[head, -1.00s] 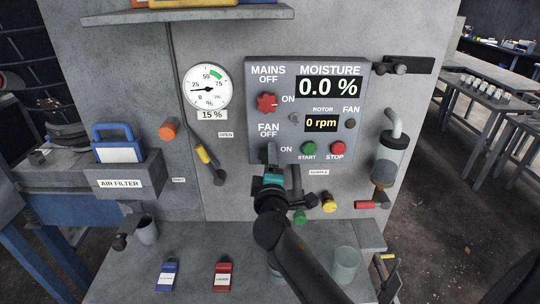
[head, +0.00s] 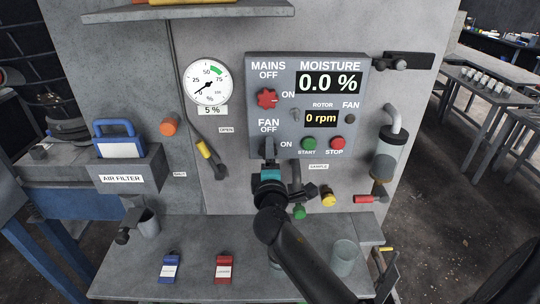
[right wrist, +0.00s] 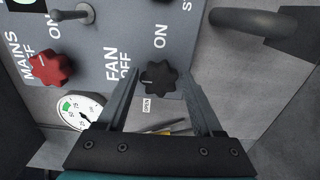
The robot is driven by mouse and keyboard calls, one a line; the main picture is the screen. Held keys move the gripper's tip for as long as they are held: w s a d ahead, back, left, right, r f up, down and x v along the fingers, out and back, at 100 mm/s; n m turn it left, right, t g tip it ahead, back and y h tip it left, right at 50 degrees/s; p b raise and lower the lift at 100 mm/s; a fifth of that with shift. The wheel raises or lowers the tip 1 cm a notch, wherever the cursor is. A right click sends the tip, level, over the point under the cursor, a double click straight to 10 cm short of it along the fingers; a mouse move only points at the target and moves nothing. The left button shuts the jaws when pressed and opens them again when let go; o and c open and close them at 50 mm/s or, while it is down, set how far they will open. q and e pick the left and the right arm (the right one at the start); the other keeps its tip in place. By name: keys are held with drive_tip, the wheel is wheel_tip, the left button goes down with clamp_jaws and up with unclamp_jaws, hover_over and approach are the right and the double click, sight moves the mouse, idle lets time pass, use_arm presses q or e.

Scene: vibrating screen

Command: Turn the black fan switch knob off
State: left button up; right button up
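The black fan switch knob (head: 269,147) is on the grey control panel, under the FAN OFF label and left of ON. In the right wrist view the lobed black knob (right wrist: 160,77) stands between the two fingers of my right gripper (right wrist: 157,80). The fingers are spread, with a visible gap on each side of the knob. In the head view my right gripper (head: 269,163) reaches up to the knob from below and partly covers it. My left gripper is not in view.
The red mains knob (head: 267,99) sits above the fan knob. Green start (head: 308,144) and red stop (head: 337,144) buttons are to the right. A black handle (head: 306,190) and yellow knob (head: 328,199) are close beside my gripper. The displays read 0.0 % and 0 rpm.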

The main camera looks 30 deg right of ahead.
drive_tip(key=o, duration=0.3)
drive_tip(key=b+v, duration=0.3)
drive_tip(key=v, duration=1.2)
drive_tip(key=shift+a, duration=0.15)
